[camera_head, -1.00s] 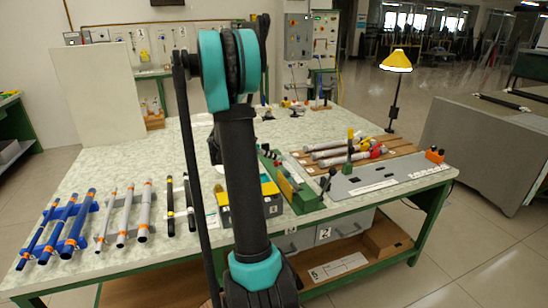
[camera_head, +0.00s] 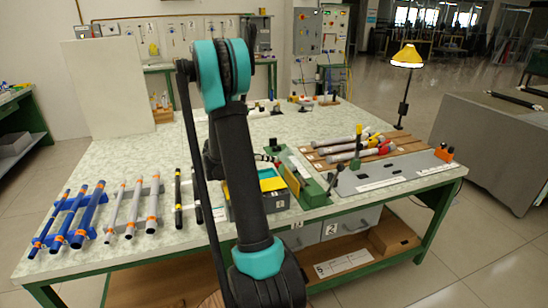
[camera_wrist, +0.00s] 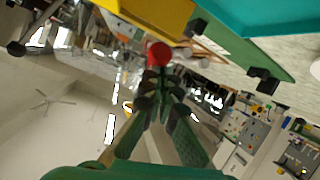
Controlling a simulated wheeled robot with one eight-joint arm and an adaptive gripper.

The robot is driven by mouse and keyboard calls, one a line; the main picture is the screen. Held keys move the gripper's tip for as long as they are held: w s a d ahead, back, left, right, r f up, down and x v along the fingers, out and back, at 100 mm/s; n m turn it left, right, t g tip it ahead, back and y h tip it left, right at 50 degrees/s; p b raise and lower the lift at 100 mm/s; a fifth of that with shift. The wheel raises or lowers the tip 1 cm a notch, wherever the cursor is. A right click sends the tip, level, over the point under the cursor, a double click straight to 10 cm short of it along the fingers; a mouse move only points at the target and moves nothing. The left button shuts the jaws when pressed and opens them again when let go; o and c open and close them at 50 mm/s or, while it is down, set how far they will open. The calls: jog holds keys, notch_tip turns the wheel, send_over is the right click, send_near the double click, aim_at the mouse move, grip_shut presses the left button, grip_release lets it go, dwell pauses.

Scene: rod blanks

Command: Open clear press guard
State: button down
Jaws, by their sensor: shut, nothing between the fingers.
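The green press (camera_head: 308,186) stands near the table's front edge, right of my arm in the head view. I cannot make out its clear guard as a separate sheet in either view. In the wrist view a round red knob (camera_wrist: 159,53) sits just beyond the tips of my gripper (camera_wrist: 157,78). The fingers are shut and empty. I cannot tell whether they touch the knob. The press's green body (camera_wrist: 245,52) also shows there. In the head view my arm hides most of the gripper.
Rods lie on a wooden rack (camera_head: 318,151) behind a grey plate (camera_head: 385,175). Blue racks (camera_head: 70,218) of rods are at the left. A yellow lamp (camera_head: 407,58) stands at the back right.

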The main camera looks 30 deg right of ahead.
jog(key=shift+a+f, duration=0.2)
jog(key=shift+f, duration=0.15)
dwell(0.3)
